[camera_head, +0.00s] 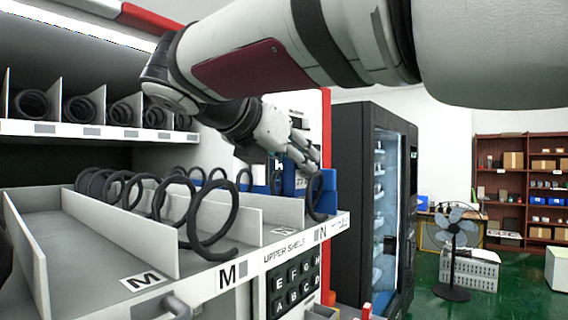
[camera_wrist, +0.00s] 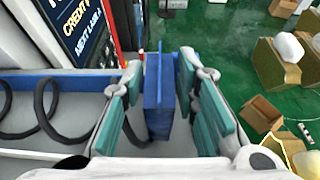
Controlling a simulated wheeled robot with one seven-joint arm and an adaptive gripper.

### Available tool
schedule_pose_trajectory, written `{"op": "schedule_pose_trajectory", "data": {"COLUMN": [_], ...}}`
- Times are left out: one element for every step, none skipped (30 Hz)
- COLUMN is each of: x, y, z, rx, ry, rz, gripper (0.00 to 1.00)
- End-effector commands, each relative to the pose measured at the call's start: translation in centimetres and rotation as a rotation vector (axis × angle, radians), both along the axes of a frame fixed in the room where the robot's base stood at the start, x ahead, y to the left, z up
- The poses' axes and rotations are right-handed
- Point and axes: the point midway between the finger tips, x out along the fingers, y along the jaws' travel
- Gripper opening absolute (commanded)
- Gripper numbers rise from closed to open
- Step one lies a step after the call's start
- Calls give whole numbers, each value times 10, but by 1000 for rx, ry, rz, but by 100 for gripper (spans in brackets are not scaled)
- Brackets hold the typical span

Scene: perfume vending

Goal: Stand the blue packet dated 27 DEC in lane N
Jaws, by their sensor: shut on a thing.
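The blue packet (camera_wrist: 158,100) is upright between the teal finger pads of my gripper (camera_wrist: 155,95) in the wrist view. In the head view my gripper (camera_head: 292,158) is over the front right end of the shelf, and the blue packet (camera_head: 299,180) shows below its fingers, partly hidden by them and a coil. Its date cannot be read clearly. Lane N, marked by a label (camera_head: 321,235) on the shelf's front edge, lies below the gripper and has a dark coil (camera_head: 316,196) at its front. I cannot tell whether the packet touches the lane floor.
Lane M (camera_head: 143,277) lies to the left, with low white dividers (camera_head: 125,235) and a large coil (camera_head: 212,215). An upper shelf (camera_head: 85,130) with several coils is above. A black vending machine (camera_head: 365,200) stands to the right. A green floor and a fan (camera_head: 455,235) are beyond.

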Motion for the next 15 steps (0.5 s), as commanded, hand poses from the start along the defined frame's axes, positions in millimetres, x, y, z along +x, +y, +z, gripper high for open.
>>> {"op": "schedule_pose_trajectory", "data": {"x": [-2,-1,-1,-1,-1,-1,0,0,0,0,0,0,0,0,0], "y": [0,0,0,0,0,0,0,0,0,0,0,0,0,0,0], "z": [-5,-7,-9,-10,-11,-11,-11,-11,-11,-11,-11,-12,-12,-13,-14], "rx": [-2,-1,0,0,0,1,1,1,1,1,1,0,0,0,-1], "ry": [1,1,0,0,0,-1,-1,-1,-1,-1,-1,0,0,0,1], "rz": [2,2,1,1,1,1,1,1,1,1,1,1,1,0,0], "gripper": [0,0,0,0,0,0,0,0,0,0,0,0,0,0,0]}}
